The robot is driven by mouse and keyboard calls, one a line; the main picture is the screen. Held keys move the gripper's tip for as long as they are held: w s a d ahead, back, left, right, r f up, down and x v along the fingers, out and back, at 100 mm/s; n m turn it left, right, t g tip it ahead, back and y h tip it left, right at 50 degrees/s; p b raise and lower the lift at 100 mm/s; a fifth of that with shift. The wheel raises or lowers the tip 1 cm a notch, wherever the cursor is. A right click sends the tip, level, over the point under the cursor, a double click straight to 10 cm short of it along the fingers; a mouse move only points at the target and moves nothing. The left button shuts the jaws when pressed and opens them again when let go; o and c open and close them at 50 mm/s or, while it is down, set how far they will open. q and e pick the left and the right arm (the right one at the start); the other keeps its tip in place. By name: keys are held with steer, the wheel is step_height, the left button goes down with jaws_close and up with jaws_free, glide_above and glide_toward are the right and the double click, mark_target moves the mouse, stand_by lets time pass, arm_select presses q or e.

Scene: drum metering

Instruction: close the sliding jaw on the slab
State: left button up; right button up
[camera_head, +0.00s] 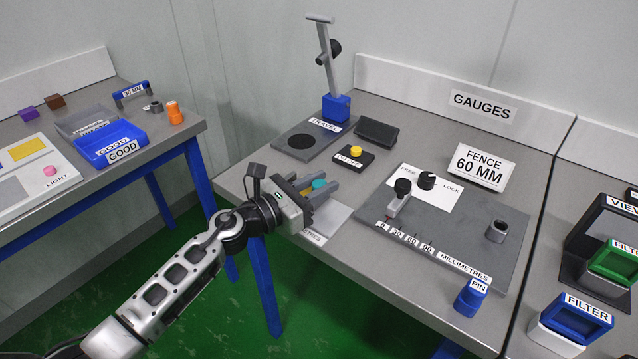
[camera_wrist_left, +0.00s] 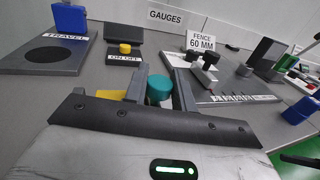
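The sliding jaw appears to be the small grey slider with a black knob (camera_head: 400,200) beside the millimetre scale on the grey gauge plate (camera_head: 460,222). It also shows in the left wrist view (camera_wrist_left: 203,72). I cannot pick out a slab at this jaw. A black knob (camera_head: 427,180) stands on the white FREE/LOCK card. A short grey cylinder (camera_head: 497,230) stands at the plate's right. My left gripper (camera_head: 325,184) is left of the plate, apart from the jaw. Its fingers are spread, with a teal round piece (camera_wrist_left: 159,88) showing between them; contact is unclear. My right gripper is out of view.
A FENCE 60 MM sign (camera_head: 482,170) stands behind the plate. A blue PIN holder (camera_head: 470,297) is at the front right. An ON/OFF box (camera_head: 353,159) and a TRAVEL stand (camera_head: 336,107) are behind my gripper. Blue and green FILTER holders are at far right.

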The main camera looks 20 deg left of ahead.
arm_select(q)
steer(key=shift+a+b, duration=0.1)
steer(key=shift+b, duration=0.3)
steer(key=o, duration=0.8)
steer(key=shift+c, duration=0.2)
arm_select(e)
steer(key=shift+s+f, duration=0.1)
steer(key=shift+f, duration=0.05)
arm_select(q)
steer(key=shift+s+a+f, duration=0.1)
steer(key=shift+s+a, duration=0.05)
steer(key=shift+s, duration=0.05)
steer(key=b+v, duration=0.4)
steer(key=v, duration=1.1)
steer(key=shift+s+r, duration=0.15)
steer(key=shift+r, duration=0.05)
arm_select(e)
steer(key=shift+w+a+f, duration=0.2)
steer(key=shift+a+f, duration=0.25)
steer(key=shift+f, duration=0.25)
